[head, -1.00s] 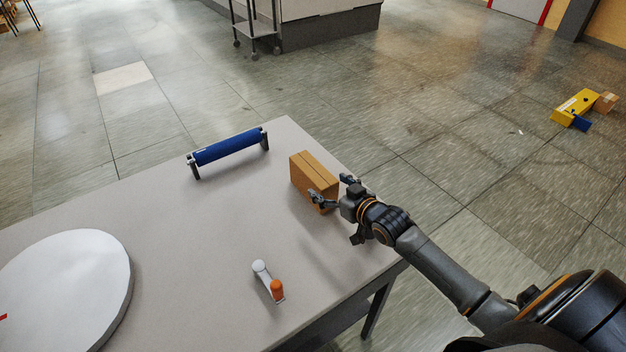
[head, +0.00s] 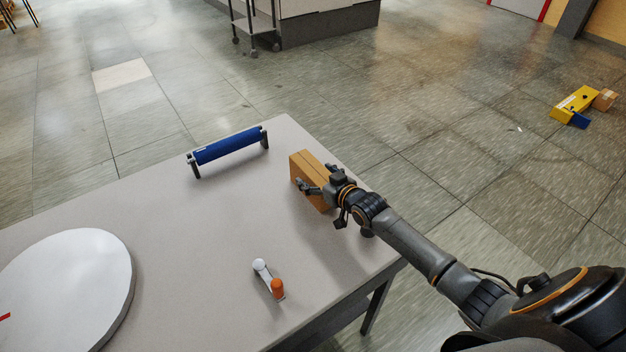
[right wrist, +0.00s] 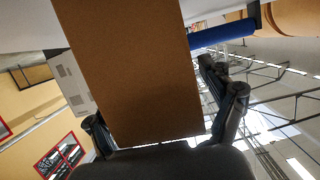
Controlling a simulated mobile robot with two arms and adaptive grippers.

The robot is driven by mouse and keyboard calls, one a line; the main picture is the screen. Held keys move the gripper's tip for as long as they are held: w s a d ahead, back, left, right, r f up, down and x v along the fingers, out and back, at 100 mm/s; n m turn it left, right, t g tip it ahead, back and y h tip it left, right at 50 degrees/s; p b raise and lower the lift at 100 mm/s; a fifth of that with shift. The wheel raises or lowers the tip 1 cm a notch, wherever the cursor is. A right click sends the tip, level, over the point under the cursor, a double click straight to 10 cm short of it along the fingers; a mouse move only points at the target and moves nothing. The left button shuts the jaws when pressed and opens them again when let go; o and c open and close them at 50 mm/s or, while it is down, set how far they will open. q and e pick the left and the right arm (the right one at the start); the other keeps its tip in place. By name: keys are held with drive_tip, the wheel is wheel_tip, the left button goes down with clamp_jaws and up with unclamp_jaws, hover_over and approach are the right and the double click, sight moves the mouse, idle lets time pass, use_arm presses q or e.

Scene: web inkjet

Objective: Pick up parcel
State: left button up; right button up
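The parcel (head: 309,166) is a brown cardboard box standing near the far right corner of the table (head: 190,230). My right gripper (head: 317,177) is at its near right side, with its fingers open on either side of the box. In the right wrist view the parcel (right wrist: 130,70) fills the space between the two fingers (right wrist: 165,125). A gap shows beside the right-hand finger; contact at the other finger cannot be told. My left gripper is not in view.
A blue roller on a stand (head: 228,147) is left of the parcel. A crank handle with an orange knob (head: 277,287) lies nearer, and a large white disc (head: 75,285) is at lower left. A yellow object (head: 573,102) lies on the floor.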

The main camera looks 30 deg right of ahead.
drive_tip(key=c, duration=1.4)
drive_tip(key=shift+o, duration=0.2)
drive_tip(key=shift+w+r, duration=0.1)
